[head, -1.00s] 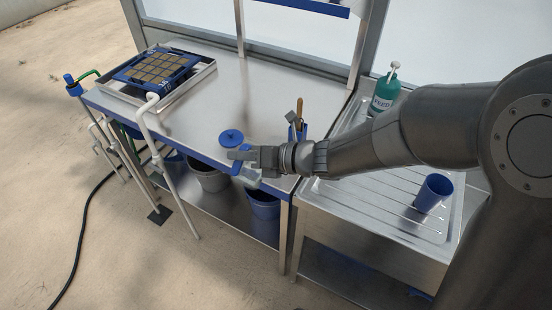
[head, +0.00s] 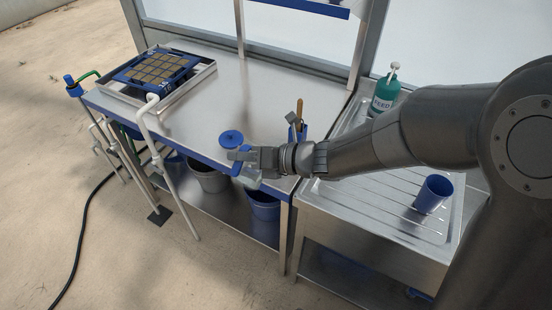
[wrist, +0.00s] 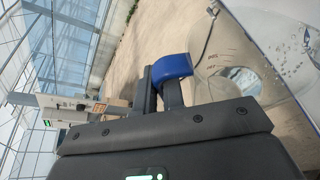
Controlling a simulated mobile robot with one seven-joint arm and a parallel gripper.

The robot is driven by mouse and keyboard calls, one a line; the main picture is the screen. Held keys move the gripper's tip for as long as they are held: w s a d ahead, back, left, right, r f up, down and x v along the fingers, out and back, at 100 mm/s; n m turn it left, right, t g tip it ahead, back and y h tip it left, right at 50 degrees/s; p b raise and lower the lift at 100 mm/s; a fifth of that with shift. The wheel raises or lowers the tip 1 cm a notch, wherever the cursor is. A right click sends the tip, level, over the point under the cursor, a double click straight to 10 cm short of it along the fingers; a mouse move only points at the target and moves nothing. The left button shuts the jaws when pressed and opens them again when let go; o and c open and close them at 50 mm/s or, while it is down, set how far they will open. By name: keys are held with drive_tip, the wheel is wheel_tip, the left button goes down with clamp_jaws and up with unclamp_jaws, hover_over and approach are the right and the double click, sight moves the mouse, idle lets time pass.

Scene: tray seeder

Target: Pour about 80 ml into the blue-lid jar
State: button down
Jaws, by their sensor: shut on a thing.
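My gripper (head: 243,158) is shut on the blue handle of a clear jug (head: 250,181) at the bench's front edge. In the wrist view the blue handle (wrist: 172,68) shows at the fingers and the clear jug (wrist: 250,45) fills the upper right, with drops or bubbles on its wall. The jug's liquid level and exact tilt cannot be read. A round blue lid (head: 231,137) shows just behind and left of my gripper; it looks like the blue-lid jar's top. The jar's body is mostly hidden, and I cannot tell whether the jug touches it.
A seed tray (head: 157,67) sits at the bench's far left end. A holder with tools (head: 298,127) stands right of my gripper. A green bottle (head: 385,92) and a blue cup (head: 433,193) stand on the draining board. The middle of the bench (head: 215,95) is clear.

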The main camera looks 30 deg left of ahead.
sight(234, 176)
drive_tip(key=shift+s, duration=0.1)
idle(0.4)
drive_tip(key=shift+s+f+n+t+h+b, duration=0.3)
drive_tip(key=shift+s+f+n+b, duration=0.35)
drive_tip(key=shift+f, duration=0.2)
drive_tip(key=s+f, duration=0.1)
drive_tip(key=s+f+n, duration=0.1)
drive_tip(key=shift+a+f+t+b, duration=0.15)
drive_tip(key=shift+f+t+b, duration=0.2)
drive_tip(key=shift+f+t, duration=0.05)
drive_tip(key=s+f+n+t+b, duration=0.2)
drive_tip(key=s+f+n+b, duration=0.1)
drive_tip(key=s+f, duration=0.1)
drive_tip(key=shift+s+a+n+t+h+b, duration=0.15)
drive_tip(key=shift+s+n+t+h+b, duration=0.15)
drive_tip(key=shift+s+n+t+b, duration=0.1)
drive_tip(key=shift+f, duration=0.1)
drive_tip(key=shift+w, duration=0.1)
